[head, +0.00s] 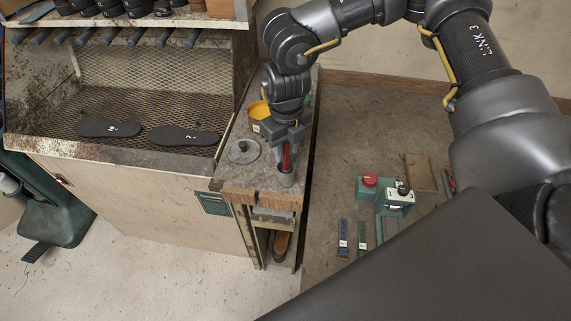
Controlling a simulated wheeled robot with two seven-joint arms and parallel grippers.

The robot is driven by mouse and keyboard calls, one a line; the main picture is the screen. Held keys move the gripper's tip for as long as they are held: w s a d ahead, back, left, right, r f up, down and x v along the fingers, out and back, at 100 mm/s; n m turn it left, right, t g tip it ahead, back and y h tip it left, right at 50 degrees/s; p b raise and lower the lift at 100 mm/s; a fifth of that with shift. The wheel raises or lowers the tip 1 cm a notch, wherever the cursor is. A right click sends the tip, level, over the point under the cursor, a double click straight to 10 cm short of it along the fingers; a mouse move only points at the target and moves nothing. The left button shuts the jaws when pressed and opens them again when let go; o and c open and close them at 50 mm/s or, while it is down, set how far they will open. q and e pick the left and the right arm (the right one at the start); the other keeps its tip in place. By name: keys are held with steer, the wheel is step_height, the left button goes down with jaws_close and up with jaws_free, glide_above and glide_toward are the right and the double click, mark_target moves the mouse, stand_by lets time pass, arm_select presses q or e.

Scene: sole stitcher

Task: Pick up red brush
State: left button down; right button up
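The red brush (287,157) stands nearly upright in a small grey cup (287,179) near the front end of the narrow worn bench. Only a short red length of it shows; its lower end is hidden in the cup and its top by my gripper. My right gripper (287,150) points down over the cup, with its fingers on either side of the brush. I cannot tell whether the fingers touch it. My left gripper is not in view.
A round grey lid (242,152) lies left of the cup. A yellow pot (259,111) stands behind, partly covered by my arm. At left is a mesh-backed booth with two black soles (184,136). A red-button control box (370,180) stands on the right table.

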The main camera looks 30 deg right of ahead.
steer(key=shift+w+f, duration=0.1)
jaws_close()
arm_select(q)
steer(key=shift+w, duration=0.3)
